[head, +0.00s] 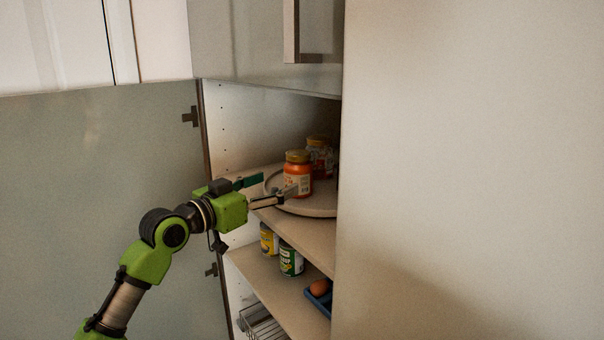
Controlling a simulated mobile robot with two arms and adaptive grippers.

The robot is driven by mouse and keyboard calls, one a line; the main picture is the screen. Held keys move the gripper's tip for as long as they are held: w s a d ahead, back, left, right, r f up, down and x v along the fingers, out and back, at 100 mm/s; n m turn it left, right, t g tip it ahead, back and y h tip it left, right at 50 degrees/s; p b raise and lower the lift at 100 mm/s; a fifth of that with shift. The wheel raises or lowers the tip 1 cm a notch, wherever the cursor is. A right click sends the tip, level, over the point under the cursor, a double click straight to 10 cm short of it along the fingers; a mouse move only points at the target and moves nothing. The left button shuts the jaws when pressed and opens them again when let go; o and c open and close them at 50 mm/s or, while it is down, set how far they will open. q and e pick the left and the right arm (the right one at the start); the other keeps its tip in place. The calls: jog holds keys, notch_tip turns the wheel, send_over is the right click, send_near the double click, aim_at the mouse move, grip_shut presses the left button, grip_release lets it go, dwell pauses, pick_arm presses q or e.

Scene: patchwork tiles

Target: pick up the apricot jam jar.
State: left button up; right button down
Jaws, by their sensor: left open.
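An orange jar with a yellow lid and a pale label (298,172), apparently the apricot jam jar, stands upright on a round turntable (318,209) on the upper cabinet shelf. My left gripper (279,185) reaches in from the left at the jar's height, open, with nothing held. One finger is at the far left of the jar. My right gripper is not in view.
A darker red jar (322,151) stands close behind on the turntable. The lower shelf holds a yellow can (269,239), a green can (291,260) and a blue tray (318,301). A pale panel (470,170) hides the cabinet's right side; an open door (90,200) is left.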

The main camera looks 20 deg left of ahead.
aim_at(289, 176)
pick_arm(q)
jog(key=x, duration=0.3)
jog(key=shift+w+d+r+p, duration=0.15)
jog(key=shift+r+p, duration=0.1)
jog(key=shift+p, duration=0.1)
jog(key=shift+w+d+f, duration=0.15)
jog(key=shift+w, duration=0.2)
jog(key=shift+w+d, duration=0.1)
jog(key=shift+w, duration=0.2)
jog(key=x, duration=0.1)
jog(key=p+x, duration=0.2)
jog(key=x, duration=0.1)
jog(key=shift+r, duration=0.35)
jog(key=shift+w+d+f, duration=0.1)
jog(key=shift+w, duration=0.1)
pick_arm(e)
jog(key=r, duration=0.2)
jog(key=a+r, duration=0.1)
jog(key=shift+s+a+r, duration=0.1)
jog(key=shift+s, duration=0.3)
pick_arm(q)
jog(key=shift+c, duration=1.2)
jog(key=c, duration=1.3)
jog(key=shift+c, duration=0.8)
